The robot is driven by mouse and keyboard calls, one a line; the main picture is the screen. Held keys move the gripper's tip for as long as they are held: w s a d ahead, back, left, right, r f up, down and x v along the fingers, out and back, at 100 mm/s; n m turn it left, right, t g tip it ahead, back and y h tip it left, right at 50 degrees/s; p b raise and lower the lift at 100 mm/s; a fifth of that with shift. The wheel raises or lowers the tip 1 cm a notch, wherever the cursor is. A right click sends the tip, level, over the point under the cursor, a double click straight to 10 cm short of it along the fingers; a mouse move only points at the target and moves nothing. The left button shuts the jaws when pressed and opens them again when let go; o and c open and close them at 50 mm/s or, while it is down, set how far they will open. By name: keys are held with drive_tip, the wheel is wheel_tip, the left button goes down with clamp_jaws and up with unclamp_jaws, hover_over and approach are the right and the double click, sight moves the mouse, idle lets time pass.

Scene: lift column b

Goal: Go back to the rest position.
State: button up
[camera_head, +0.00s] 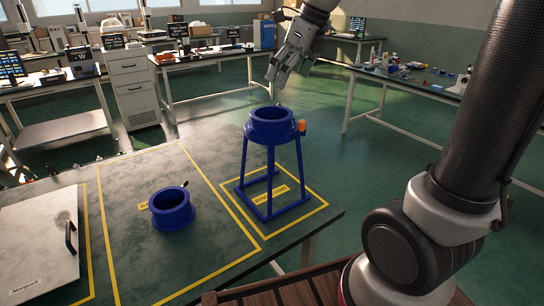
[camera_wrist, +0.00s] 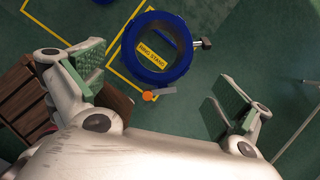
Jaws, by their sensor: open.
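My gripper (camera_head: 278,80) is open and empty above the blue ring stand (camera_head: 271,165). A thick blue ring (camera_head: 271,129) sits level on top of the stand, apart from my fingers. In the wrist view, my gripper's two green-padded fingers (camera_wrist: 155,76) are spread wide, and the ring (camera_wrist: 133,62) shows beyond them. An orange knob (camera_head: 301,126) sticks out at the stand's top; it also shows in the wrist view (camera_wrist: 148,96).
Another blue ring-shaped piece (camera_head: 172,219) stands on the dark table (camera_head: 130,180) at left. A pale board with a black handle (camera_head: 40,245) lies at far left. Benches with equipment (camera_head: 225,52) line the back. Green floor (camera_head: 370,165) is open right of the stand.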

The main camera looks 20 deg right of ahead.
drive_tip(key=s+f+n, duration=0.1)
drive_tip(key=n, duration=0.3)
drive_tip(key=s+d+f+n, duration=0.1)
drive_tip(key=n, duration=0.4)
drive_tip(key=s+d+f+n+g, duration=0.1)
drive_tip(key=n, duration=0.3)
drive_tip(key=shift+s+h, duration=0.25)
drive_tip(key=shift+h, duration=0.15)
drive_tip(key=s+d+f+n+t+h, duration=0.1)
drive_tip(key=s+d+n, duration=0.4)
drive_tip(key=s+n, duration=0.2)
drive_tip(key=s+d+f+n+h, duration=0.1)
drive_tip(key=s+d+n, duration=0.4)
drive_tip(key=s+n, duration=0.3)
drive_tip(key=s, duration=0.4)
drive_tip(key=shift+t, duration=0.4)
drive_tip(key=shift+f, duration=0.1)
